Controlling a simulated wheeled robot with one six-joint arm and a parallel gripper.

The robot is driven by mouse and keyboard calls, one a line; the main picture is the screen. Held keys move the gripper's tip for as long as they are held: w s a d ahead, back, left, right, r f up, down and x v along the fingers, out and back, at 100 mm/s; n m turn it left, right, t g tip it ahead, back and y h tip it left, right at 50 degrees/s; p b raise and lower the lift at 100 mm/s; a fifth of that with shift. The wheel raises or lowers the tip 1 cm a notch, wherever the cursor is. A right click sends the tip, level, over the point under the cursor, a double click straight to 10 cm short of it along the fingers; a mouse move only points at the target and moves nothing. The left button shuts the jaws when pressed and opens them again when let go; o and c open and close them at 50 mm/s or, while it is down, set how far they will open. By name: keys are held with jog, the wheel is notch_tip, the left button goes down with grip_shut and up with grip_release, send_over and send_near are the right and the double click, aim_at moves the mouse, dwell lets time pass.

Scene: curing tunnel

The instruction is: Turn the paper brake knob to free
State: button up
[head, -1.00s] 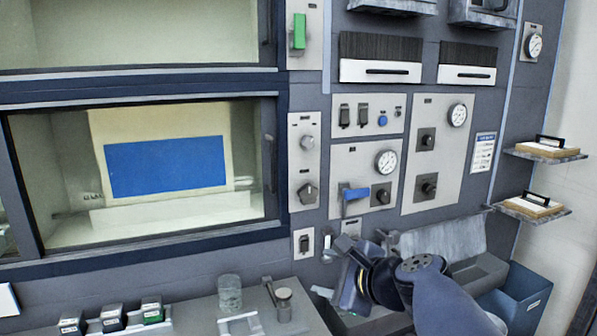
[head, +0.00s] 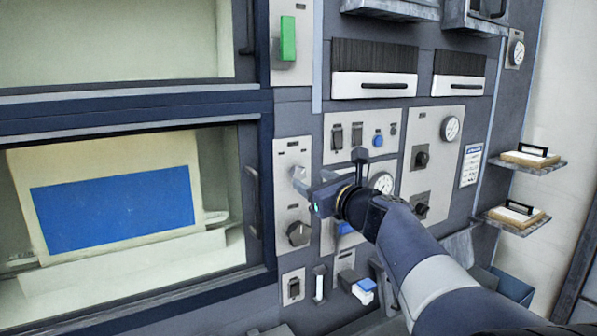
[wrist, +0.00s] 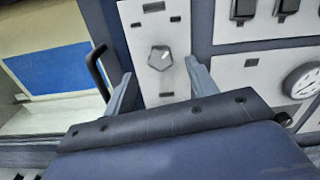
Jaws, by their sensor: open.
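A narrow light panel (head: 292,205) beside the lower window carries two knobs, an upper grey knob (head: 298,172) and a lower dark knob (head: 299,233). Their labels are too small to read, so I cannot tell by name which is the paper brake knob. My gripper (head: 328,170) is open and empty in front of the panel at the upper knob's height. In the wrist view the upper knob (wrist: 160,57) shows between and slightly beyond the fingertips, apart from both. The lower knob is hidden there behind my gripper body.
The window's dark door handle (wrist: 97,72) is close to the left finger. To the right are rocker switches (head: 337,137), a blue button (head: 378,141) and a dial gauge (head: 381,183), partly covered by my arm. A blue lever (head: 345,228) is below my wrist.

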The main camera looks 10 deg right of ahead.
aim_at(300, 173)
jog(key=shift+p+x, duration=0.45)
jog(key=shift+x, duration=2.2)
jog(key=c, duration=1)
